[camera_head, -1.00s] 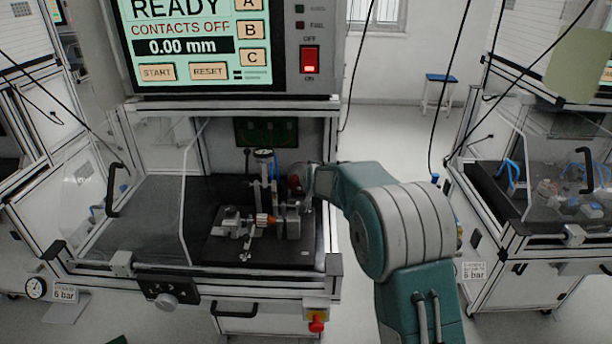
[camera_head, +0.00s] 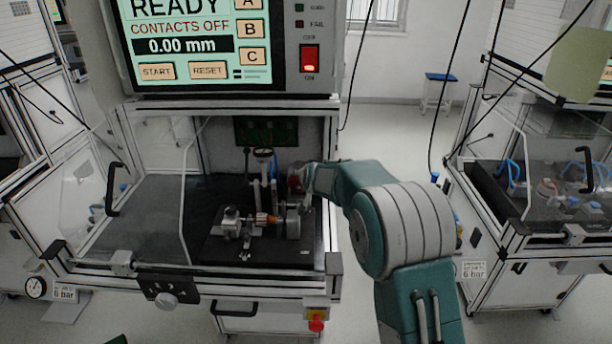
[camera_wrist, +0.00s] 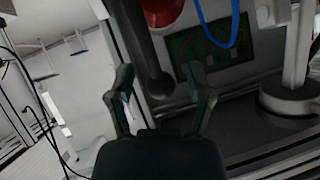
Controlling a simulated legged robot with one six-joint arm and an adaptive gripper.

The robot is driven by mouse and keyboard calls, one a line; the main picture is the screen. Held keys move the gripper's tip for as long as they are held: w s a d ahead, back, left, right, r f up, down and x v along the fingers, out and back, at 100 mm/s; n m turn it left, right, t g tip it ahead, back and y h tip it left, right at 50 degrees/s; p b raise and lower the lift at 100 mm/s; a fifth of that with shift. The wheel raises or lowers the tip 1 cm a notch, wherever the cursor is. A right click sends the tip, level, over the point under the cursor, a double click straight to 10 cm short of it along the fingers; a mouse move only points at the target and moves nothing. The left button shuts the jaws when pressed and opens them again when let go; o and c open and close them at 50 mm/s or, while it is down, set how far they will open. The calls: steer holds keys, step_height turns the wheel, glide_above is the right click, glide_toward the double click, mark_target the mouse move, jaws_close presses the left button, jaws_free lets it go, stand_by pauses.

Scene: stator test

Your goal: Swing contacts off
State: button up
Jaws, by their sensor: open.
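The bench screen (camera_head: 190,40) reads READY, CONTACTS OFF and 0.00 mm. Inside the open enclosure, the test fixture (camera_head: 256,222) stands on a dark plate, with a copper-coloured part in its middle. My gripper (camera_head: 306,183) is at the right end of the fixture; its fingers are too small to make out there. In the wrist view my gripper (camera_wrist: 161,92) is open, one finger on each side. A dark lever with a round knob (camera_wrist: 158,84) hangs between the fingertips, below a red round part (camera_wrist: 161,10). I cannot tell whether a finger touches the knob.
A green circuit board (camera_wrist: 212,48) and a blue hose (camera_wrist: 216,35) are behind the fixture. A pale column on a round base (camera_wrist: 290,98) stands to the right in the wrist view. The enclosure's right post is close to my arm. A clear shield (camera_head: 140,215) fronts the left side.

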steer(key=v, duration=1.1)
steer(key=shift+s+r, duration=0.15)
steer(key=shift+s, duration=0.2)
steer(key=shift+d, duration=0.1)
steer(key=s+d+g, duration=0.2)
steer(key=s+d, duration=0.2)
steer(key=s, duration=0.9)
steer(key=s+d+r+g+h, duration=0.1)
steer(key=s+d, duration=0.3)
steer(key=s, duration=0.9)
steer(key=s+d+r+n+g+h, duration=0.1)
steer(key=s+d+g, duration=0.2)
steer(key=s, duration=1)
steer(key=shift+s+d+r, duration=0.2)
steer(key=shift+s+d, duration=0.2)
steer(key=shift+d, duration=0.6)
